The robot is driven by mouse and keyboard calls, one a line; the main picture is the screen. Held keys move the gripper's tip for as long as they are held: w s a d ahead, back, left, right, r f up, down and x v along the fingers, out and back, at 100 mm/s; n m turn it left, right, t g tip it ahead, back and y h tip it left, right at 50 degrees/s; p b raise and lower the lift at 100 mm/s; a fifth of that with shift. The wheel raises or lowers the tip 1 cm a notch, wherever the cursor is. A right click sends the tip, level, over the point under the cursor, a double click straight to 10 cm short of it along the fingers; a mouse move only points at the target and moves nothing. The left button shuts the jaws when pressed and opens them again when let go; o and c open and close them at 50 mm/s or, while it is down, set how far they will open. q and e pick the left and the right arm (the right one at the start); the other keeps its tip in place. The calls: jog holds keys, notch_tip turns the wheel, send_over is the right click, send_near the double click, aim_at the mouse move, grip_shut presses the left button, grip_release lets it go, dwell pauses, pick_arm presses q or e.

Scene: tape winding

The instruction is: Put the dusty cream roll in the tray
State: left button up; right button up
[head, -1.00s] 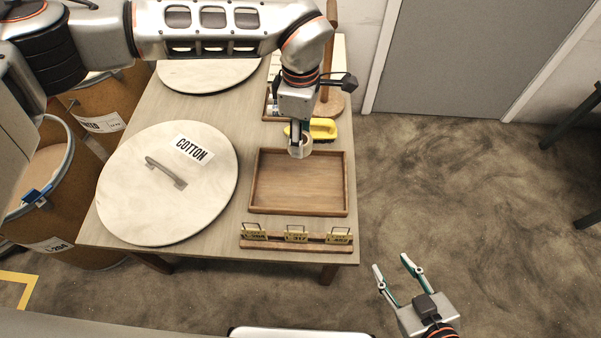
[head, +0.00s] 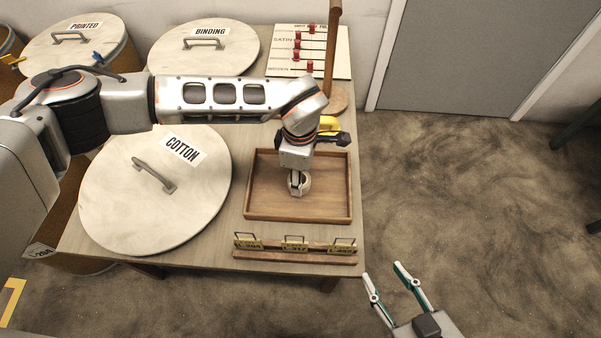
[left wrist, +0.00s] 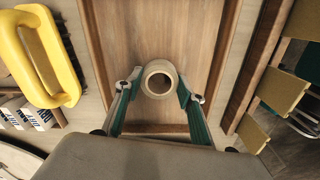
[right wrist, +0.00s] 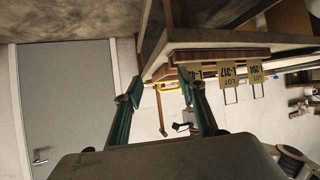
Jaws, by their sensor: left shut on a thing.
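The dusty cream roll (head: 304,182) is in the fingers of my left gripper (head: 298,185), over the middle of the wooden tray (head: 265,208). In the left wrist view the roll (left wrist: 160,78) shows its round opening, with a fingertip on each side, and the tray floor (left wrist: 135,30) behind it. I cannot tell whether the roll touches the tray floor. My right gripper (head: 384,281) is open and empty, off the table's front right corner. Its fingers (right wrist: 160,90) are spread in the right wrist view.
A yellow-handled brush (left wrist: 35,60) lies beside the tray. A rack of yellow lot cards (head: 295,245) stands in front of it. A round lid marked COTTON (head: 130,210) lies left. A wooden post (head: 332,60) and a board with red pegs (head: 285,65) stand behind.

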pick_arm(q)
jog(key=shift+w, duration=0.1)
pick_arm(e)
jog(key=shift+w+a+r, duration=0.1)
jog(key=shift+w+r, duration=0.35)
jog(key=shift+r, duration=0.2)
pick_arm(q)
jog(key=o, duration=1)
jog(key=shift+f, duration=0.1)
pick_arm(e)
jog(key=shift+s+f, duration=0.2)
jog(key=shift+f, duration=0.1)
pick_arm(q)
notch_tip(320, 180, up, 6)
jog(key=shift+w+f+p, duration=0.1)
jog(key=shift+w+p, duration=0.05)
jog(key=shift+p, duration=0.75)
jog(key=r+p, duration=0.1)
jog(key=r, duration=0.5)
jog(key=shift+s+r+p, duration=0.2)
jog(key=shift+r+p, duration=0.05)
jog(key=shift+p, duration=0.1)
pick_arm(e)
jog(key=shift+n+g+h, duration=0.3)
jog(key=shift+h, duration=0.2)
jog(key=d, duration=0.1)
jog(key=s+d+f, duration=0.1)
jog(key=d+f, duration=0.1)
jog(key=shift+s+d, duration=0.3)
jog(key=shift+d, duration=0.05)
